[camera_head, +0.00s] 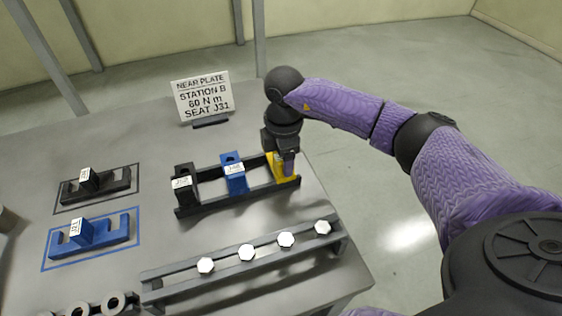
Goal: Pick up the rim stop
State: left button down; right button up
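A black rack (236,200) on the table holds a black piece (184,186), a blue piece (234,176) and a yellow piece (279,172) in a row. No readable label names the rim stop, so I cannot tell from the picture alone which piece it is. My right gripper (288,163) points down at the yellow piece at the rack's right end and partly hides it. Its fingers are at the piece, but their gap and any grip are not clear. My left gripper is not in view.
A sign (203,97) reads "NEAR PLATE, STATION B, 60 N m, SEAT J31". A black fixture (104,186) and a blue fixture (106,237) lie in outlined areas at left. A rail (225,271) with several white hex heads runs along the front, near several rings (80,308).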

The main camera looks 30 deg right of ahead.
grip_shut()
jog(key=shift+r, duration=0.1)
